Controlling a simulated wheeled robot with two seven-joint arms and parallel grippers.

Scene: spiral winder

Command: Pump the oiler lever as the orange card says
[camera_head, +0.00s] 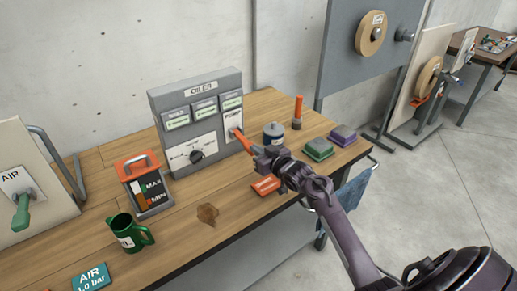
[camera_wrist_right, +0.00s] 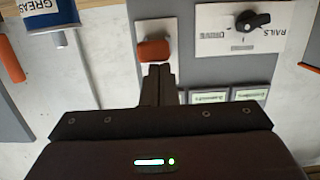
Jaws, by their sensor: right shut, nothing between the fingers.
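The grey oiler box (camera_head: 196,124) stands at the back of the wooden bench, with small labelled displays and a black dial (camera_head: 196,156). Its orange lever (camera_head: 243,142) sticks out from a white plate at the right of its face. My right gripper (camera_head: 258,153) is shut and empty, its tips close to the lever's end. In the right wrist view, the shut fingers (camera_wrist_right: 159,72) point at the orange lever end (camera_wrist_right: 153,49); I cannot tell whether they touch it. The orange card (camera_head: 265,186) lies on the bench below my gripper, its writing too small to read. My left gripper is out of view.
A blue-and-white grease can (camera_head: 273,135), an orange-topped stick (camera_head: 297,113), and green (camera_head: 318,149) and purple (camera_head: 343,135) blocks stand right of the oiler. A brown stain (camera_head: 207,213) marks the bench.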

